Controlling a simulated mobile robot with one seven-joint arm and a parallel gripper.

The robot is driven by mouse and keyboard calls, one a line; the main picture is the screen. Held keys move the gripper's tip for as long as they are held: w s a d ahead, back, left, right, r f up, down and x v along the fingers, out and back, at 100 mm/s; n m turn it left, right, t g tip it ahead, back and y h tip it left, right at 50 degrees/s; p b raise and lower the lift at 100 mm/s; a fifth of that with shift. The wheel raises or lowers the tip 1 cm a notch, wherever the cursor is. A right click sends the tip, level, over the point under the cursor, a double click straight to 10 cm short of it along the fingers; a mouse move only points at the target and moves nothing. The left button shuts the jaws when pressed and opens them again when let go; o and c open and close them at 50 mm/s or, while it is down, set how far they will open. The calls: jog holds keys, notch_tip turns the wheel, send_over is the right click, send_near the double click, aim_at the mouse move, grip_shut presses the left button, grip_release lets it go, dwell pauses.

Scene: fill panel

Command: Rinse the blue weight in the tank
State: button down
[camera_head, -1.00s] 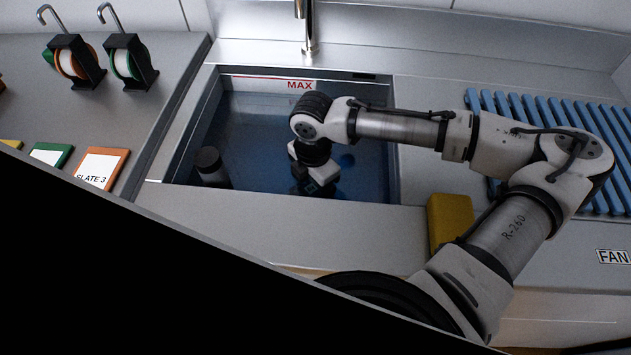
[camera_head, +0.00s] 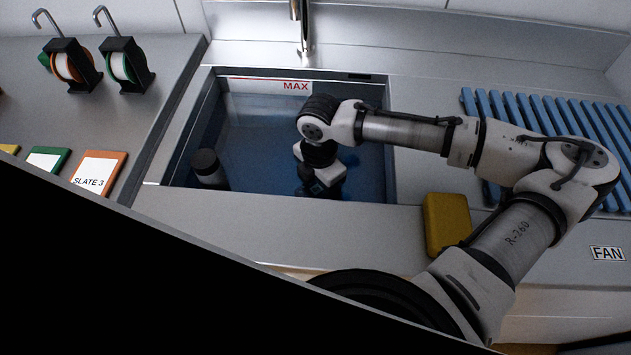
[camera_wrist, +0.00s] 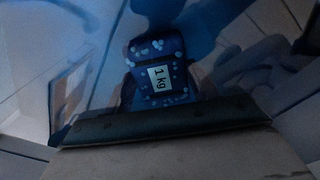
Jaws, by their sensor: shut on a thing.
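The tank (camera_head: 394,168) is a sunken basin of bluish water with a red MAX line on its back wall. My gripper (camera_head: 322,182) reaches down into the tank's right half, with its lower end at or under the water. In the wrist view the blue weight (camera_wrist: 148,84), dark blue with a white "1 kg" label and pale spots, shows just beyond the dark edge of my gripper (camera_wrist: 165,125). My gripper is shut on the weight. In the head view the weight is mostly hidden by the gripper and the dark water.
A dark cylinder with a grey body (camera_head: 208,168) stands in the tank's left part. A tap (camera_head: 303,30) hangs over the back edge. A yellow block (camera_head: 447,222) lies by the front right corner. A blue slatted rack (camera_head: 545,115) is right; slates and tape holders (camera_head: 125,62) are left.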

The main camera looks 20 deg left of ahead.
jog(key=shift+w+d, duration=0.1)
jog(key=shift+d, duration=0.2)
jog(key=shift+s+a, duration=0.15)
jog(key=shift+a, duration=0.45)
jog(key=shift+s+a, duration=0.15)
jog(key=shift+a, duration=0.4)
dwell(1.0)
notch_tip(320, 180, up, 26)
jog(key=p, duration=1.9)
dwell(0.3)
